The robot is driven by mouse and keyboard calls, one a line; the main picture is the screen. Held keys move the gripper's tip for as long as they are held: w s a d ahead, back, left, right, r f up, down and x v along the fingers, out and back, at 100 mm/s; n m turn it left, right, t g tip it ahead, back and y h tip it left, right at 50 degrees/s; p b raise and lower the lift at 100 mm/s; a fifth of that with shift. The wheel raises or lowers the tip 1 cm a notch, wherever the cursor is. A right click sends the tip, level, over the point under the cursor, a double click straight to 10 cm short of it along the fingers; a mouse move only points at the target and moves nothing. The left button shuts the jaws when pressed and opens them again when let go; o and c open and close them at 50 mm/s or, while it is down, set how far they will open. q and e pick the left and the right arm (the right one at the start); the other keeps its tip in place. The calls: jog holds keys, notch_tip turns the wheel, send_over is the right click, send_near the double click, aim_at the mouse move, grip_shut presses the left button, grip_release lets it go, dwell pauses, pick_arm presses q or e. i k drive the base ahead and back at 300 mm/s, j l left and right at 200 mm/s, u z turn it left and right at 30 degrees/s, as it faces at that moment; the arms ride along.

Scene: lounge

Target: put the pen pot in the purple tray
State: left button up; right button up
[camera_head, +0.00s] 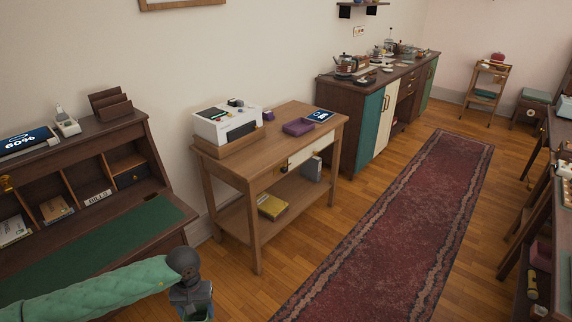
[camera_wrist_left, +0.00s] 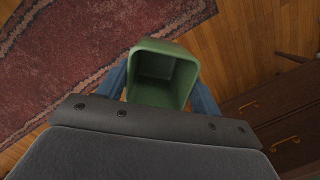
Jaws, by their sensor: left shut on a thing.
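The pen pot (camera_wrist_left: 163,74) is a green, square, open-topped cup that looks empty in the left wrist view. My left gripper (camera_wrist_left: 165,88) is shut on it, with a blue finger on either side. In the head view my left gripper (camera_head: 197,308) is at the bottom edge, and only a bit of the green pot shows there. The purple tray (camera_head: 298,127) lies on the wooden side table (camera_head: 283,122), ahead and to the right of the left gripper. My right gripper is not in view.
A white printer (camera_head: 226,124) and a small purple item (camera_head: 267,115) share the table with a dark-screened tablet (camera_head: 321,116). A writing desk (camera_head: 90,215) stands at the left. A red rug (camera_head: 400,220) covers open floor at the right.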

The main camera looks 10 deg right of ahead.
aim_at(299, 127)
jog(key=i+l+z, duration=0.1)
jog(key=i+z, duration=0.7)
jog(key=i, duration=0.15)
jog(key=i+j+z, duration=0.2)
jog(key=i+z, duration=0.2)
jog(key=i+l+z, duration=0.15)
jog(key=i, duration=0.65)
jog(key=i+z, duration=0.15)
jog(key=i, duration=0.65)
jog(key=i+z, duration=0.15)
jog(key=i, duration=0.7)
jog(key=i+j+z, duration=0.2)
jog(key=i, duration=0.6)
jog(key=i+u, duration=0.2)
jog(key=u, duration=0.15)
jog(key=i+l+u, duration=0.1)
jog(key=u, duration=0.3)
jog(key=i+l+u, duration=0.2)
jog(key=u, duration=0.15)
jog(key=i+u, duration=0.1)
jog(key=u, duration=1.7)
